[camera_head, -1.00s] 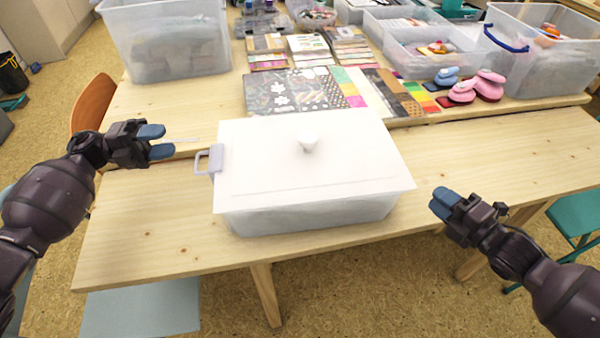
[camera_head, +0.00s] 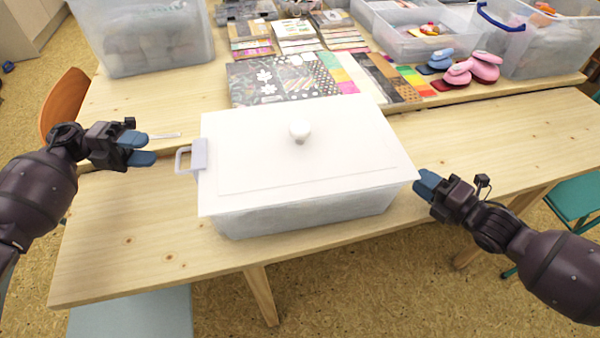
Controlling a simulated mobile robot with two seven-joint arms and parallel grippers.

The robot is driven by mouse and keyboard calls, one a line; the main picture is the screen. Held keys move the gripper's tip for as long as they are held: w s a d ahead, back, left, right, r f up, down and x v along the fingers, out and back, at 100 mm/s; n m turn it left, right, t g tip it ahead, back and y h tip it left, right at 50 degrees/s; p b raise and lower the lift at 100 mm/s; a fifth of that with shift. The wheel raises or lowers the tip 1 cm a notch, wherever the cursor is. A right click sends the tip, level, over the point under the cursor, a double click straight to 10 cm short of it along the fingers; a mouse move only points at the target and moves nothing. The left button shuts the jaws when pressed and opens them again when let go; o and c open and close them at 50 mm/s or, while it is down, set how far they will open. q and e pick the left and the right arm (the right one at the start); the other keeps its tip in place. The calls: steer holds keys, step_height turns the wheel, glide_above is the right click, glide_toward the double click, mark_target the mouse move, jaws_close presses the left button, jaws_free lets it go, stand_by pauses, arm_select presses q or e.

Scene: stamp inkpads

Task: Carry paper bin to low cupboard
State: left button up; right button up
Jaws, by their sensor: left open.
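The paper bin appears to be the white lidded box (camera_head: 320,160) on the wooden table. It has a round knob (camera_head: 299,130) on its lid and a grey handle (camera_head: 192,158) on its left side. Its body below the lid is translucent. My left gripper (camera_head: 146,148) is open and empty, to the left of the handle and apart from it. My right gripper (camera_head: 425,184) is close to the box's right front corner; I cannot tell whether it touches or how far its fingers are apart. A pale cabinet (camera_head: 28,28) at the far upper left may be the low cupboard.
Behind the box lie patterned papers (camera_head: 285,80), pink stamps (camera_head: 472,70) and a blue stamp (camera_head: 436,60). Large clear bins (camera_head: 145,40) stand at the back. An orange chair (camera_head: 65,103) is at the left. The table (camera_head: 130,245) is bare either side of the box.

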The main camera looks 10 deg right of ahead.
mark_target(178, 152)
arm_select(q)
steer(key=x, duration=0.8)
arm_select(e)
steer(key=x, duration=0.8)
arm_select(q)
steer(key=c, duration=0.5)
arm_select(e)
steer(key=c, duration=0.5)
arm_select(q)
jaws_close()
arm_select(e)
jaws_close()
arm_select(q)
steer(key=shift+f, duration=0.1)
